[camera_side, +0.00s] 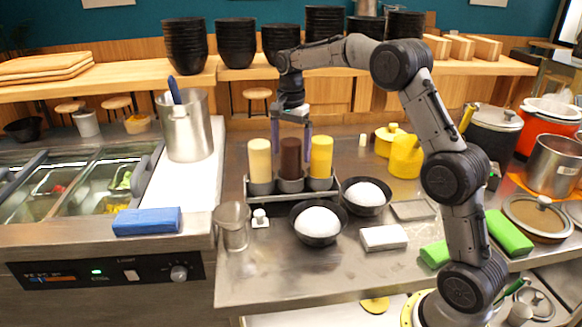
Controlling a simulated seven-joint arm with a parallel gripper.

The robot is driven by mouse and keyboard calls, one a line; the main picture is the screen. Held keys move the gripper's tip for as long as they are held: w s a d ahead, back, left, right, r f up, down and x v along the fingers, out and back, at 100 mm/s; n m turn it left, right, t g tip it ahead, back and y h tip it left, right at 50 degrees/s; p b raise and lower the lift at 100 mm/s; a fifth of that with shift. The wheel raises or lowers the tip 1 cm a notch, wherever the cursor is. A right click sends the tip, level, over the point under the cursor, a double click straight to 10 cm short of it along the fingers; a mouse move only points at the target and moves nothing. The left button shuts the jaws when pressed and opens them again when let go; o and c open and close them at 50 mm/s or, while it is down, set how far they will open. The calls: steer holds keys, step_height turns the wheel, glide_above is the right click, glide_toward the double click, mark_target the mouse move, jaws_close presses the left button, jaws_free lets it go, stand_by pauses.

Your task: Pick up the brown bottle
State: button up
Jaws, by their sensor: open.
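The brown bottle (291,160) stands upright in the middle slot of a metal rack (283,203). A cream bottle (260,162) stands to its left and a yellow bottle (321,158) to its right. My gripper (291,143) points down at the brown bottle, with its two fingers apart on either side of the bottle's upper part. The fingers look close to the bottle; whether they touch it cannot be told. The lower ends of the bottles are hidden by the rack's cups.
Two black bowls of white rice, one in front (317,224) and one to the right (366,196), stand close to the rack. A clear cup (233,226) stands at front left. A steel pot (188,126) is farther left. Yellow containers (405,156) stand to the right, near my arm.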

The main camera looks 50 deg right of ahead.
steer(key=shift+f, duration=0.4)
steer(key=shift+c, duration=0.2)
steer(key=c, duration=0.7)
steer(key=shift+r, duration=0.1)
step_height(320, 180, up, 10)
